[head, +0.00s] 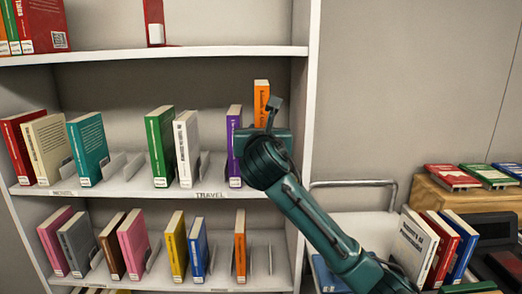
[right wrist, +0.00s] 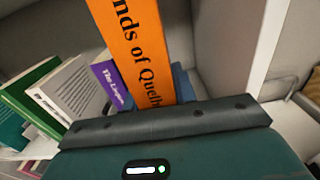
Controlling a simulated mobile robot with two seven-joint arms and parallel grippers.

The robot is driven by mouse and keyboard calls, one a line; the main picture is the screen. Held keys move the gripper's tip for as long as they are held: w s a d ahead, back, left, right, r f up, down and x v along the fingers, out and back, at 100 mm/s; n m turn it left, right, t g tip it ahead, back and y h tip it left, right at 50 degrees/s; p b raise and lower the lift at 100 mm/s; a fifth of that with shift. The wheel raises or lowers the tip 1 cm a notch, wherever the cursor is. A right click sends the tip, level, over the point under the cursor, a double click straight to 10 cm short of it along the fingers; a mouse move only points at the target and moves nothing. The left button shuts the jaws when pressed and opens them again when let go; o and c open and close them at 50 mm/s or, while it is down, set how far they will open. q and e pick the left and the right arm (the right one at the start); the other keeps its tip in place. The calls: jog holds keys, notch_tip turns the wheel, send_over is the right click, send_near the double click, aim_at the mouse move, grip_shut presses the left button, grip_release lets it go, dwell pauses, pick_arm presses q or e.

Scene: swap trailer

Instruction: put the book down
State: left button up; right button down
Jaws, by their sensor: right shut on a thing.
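The orange book (head: 261,100) stands upright at the right end of the middle shelf (head: 130,186), beside a purple book (head: 234,140). In the right wrist view the orange book (right wrist: 137,40) rises from my right gripper (right wrist: 172,118), spine toward the camera and tilted in the picture. My right gripper (head: 268,128) is shut on the orange book. The gripper and wrist hide the book's lower part, so I cannot tell whether it touches the shelf. My left gripper is not in view.
Green (head: 160,146) and white (head: 187,148) books stand left of the purple one, with dividers between slots. The bookcase's right side panel (head: 308,110) is close to my right gripper. A cart with several books (head: 414,246) stands at the lower right.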

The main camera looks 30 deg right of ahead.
jog(key=x, duration=0.6)
jog(key=shift+r, duration=0.15)
notch_tip(320, 180, down, 2)
jog(key=shift+w+f, duration=0.15)
jog(key=shift+f, duration=0.1)
notch_tip(320, 180, down, 4)
jog(key=shift+f, duration=0.2)
jog(key=shift+w+d+f, duration=0.1)
jog(key=c, duration=1.6)
grip_release()
jog(key=shift+f, duration=0.25)
jog(key=o, duration=0.5)
